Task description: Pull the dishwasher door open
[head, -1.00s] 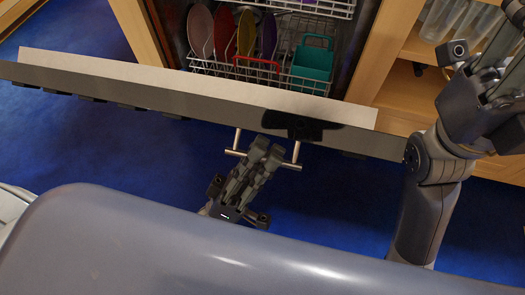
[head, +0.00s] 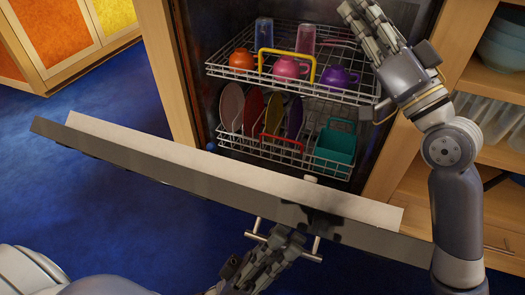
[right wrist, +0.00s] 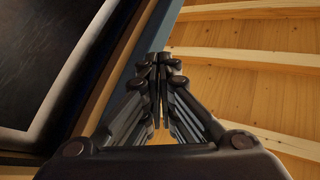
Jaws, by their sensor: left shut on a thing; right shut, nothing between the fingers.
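The dishwasher door (head: 240,188) is tilted far down and shows as a long slab with a pale top edge and a dark outer face. My left gripper (head: 286,236) is shut on the door's bar handle (head: 312,256), on the outer face. Part of the handle is hidden by the fingers. My right gripper (head: 358,14) is raised in front of the upper rack's right end, shut and empty. Its closed fingers (right wrist: 160,75) also show in the right wrist view. The dishwasher's inside is in view above the door.
The upper rack (head: 240,75) holds cups and glasses. The lower rack (head: 240,145) holds several plates and a teal basket (head: 335,148). An open cabinet (head: 465,130) with bowls and glasses stands at right. Blue floor (head: 60,200) is clear at left.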

